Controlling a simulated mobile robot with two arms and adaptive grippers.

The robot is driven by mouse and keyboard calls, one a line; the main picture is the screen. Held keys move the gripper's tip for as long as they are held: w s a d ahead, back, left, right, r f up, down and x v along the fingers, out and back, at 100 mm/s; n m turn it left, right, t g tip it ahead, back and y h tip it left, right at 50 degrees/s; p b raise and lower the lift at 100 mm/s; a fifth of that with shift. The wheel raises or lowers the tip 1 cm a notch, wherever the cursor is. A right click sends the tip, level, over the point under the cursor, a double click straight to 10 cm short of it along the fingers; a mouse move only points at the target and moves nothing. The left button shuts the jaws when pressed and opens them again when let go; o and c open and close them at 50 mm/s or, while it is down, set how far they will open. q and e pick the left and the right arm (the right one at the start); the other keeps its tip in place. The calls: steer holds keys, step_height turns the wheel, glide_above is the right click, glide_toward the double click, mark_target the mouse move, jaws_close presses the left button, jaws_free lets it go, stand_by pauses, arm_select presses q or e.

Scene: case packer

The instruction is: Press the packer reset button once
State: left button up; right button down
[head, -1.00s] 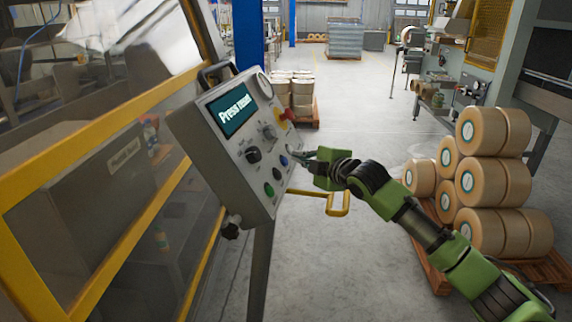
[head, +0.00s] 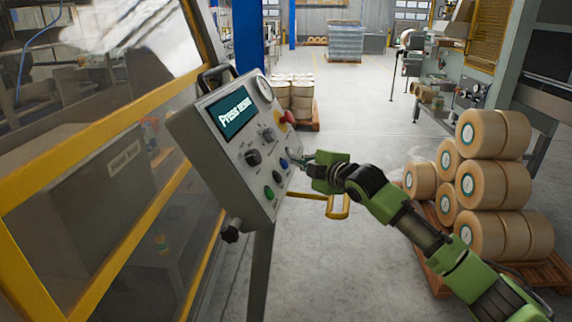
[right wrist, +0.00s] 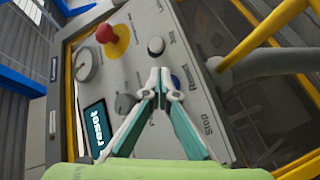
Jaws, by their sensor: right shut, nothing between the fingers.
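The grey control panel (head: 215,150) stands tilted at left centre in the head view, with a lit screen (head: 232,117) reading "Press reset". A blue button (head: 284,163) sits on its lower right part. In the right wrist view the blue button (right wrist: 176,79) lies beside a label that looks like "Reset", partly hidden by my fingers. My right gripper (head: 296,156) is shut and empty, its fingertips close in front of the panel near the blue button. In the right wrist view the fingertips (right wrist: 161,78) overlap the button's left side; I cannot tell whether they touch it. My left gripper is out of view.
A red emergency knob (head: 287,117), black selector knobs (head: 253,157), a black button (head: 276,176) and a green button (head: 268,192) share the panel. Large tape rolls (head: 480,185) stand on a pallet at right.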

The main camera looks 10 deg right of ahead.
steer(key=shift+a, duration=0.1)
stand_by(0.5)
steer(key=shift+w+a+f, duration=0.15)
steer(key=shift+a+f, duration=0.1)
steer(key=shift+w+a+f+p, duration=0.15)
steer(key=shift+a+f+p, duration=0.05)
steer(key=shift+a+p, duration=0.1)
stand_by(0.8)
steer(key=shift+s+d+r+p, duration=0.35)
steer(key=shift+d+r+p, duration=0.1)
steer(key=shift+d+p, duration=0.2)
stand_by(0.3)
